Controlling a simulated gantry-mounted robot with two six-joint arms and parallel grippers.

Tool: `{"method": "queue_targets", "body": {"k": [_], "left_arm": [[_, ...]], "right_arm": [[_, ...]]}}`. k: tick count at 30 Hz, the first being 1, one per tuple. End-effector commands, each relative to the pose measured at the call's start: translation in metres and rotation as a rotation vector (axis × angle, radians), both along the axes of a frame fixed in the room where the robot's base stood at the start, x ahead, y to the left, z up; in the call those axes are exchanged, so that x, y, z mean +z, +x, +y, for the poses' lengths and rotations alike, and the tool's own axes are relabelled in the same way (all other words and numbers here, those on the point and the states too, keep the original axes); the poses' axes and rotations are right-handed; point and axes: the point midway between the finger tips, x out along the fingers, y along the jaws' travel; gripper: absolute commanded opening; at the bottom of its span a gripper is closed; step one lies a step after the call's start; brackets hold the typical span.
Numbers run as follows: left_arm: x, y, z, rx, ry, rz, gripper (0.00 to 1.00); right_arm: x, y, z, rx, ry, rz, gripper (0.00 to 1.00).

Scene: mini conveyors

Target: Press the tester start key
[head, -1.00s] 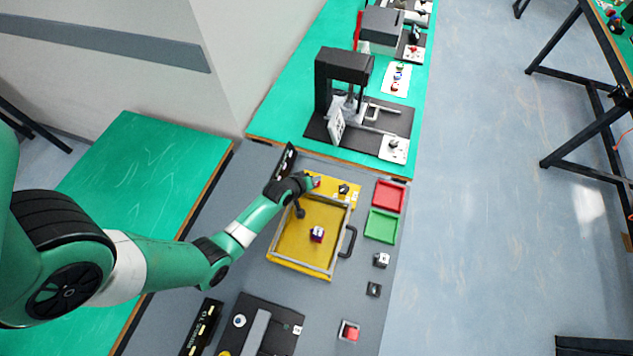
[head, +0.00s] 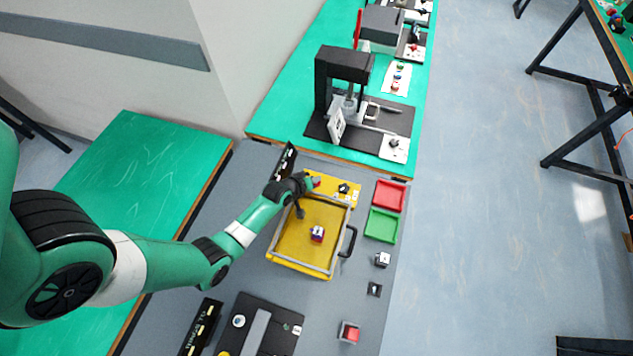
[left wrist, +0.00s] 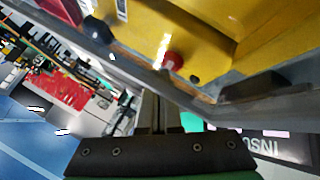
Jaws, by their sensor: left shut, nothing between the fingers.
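The tester is a yellow box (head: 275,262) with a grey frame and a black side handle (head: 349,242). A small red, white and blue part (head: 317,233) sits inside it. Behind the frame lies a yellow panel (head: 329,190) with a black knob (head: 343,188). In the left wrist view, a round red button (left wrist: 173,60) stands on the yellow panel. My left gripper (head: 311,182) is at the panel's left part, near a red spot. Its fingers (left wrist: 158,105) are shut and empty, pointing toward the grey edge below the red button. Whether they touch anything is unclear. My right gripper is not seen.
A red tray (head: 389,194) and a green tray (head: 381,225) lie right of the tester. A black display (head: 284,163) stands close to my left gripper. A black press (head: 344,68) stands on the green table behind. A red button box (head: 349,331) is at the front.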

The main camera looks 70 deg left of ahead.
Motion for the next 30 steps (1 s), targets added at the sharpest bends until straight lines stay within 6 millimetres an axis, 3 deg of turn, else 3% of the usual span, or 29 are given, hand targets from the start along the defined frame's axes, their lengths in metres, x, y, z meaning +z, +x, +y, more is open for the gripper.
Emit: {"method": "queue_targets", "body": {"k": [30], "left_arm": [[-0.012, -0.002, -0.001, 0.000, -0.004, 0.006, 0.00]], "right_arm": [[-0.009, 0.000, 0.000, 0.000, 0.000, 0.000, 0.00]]}}
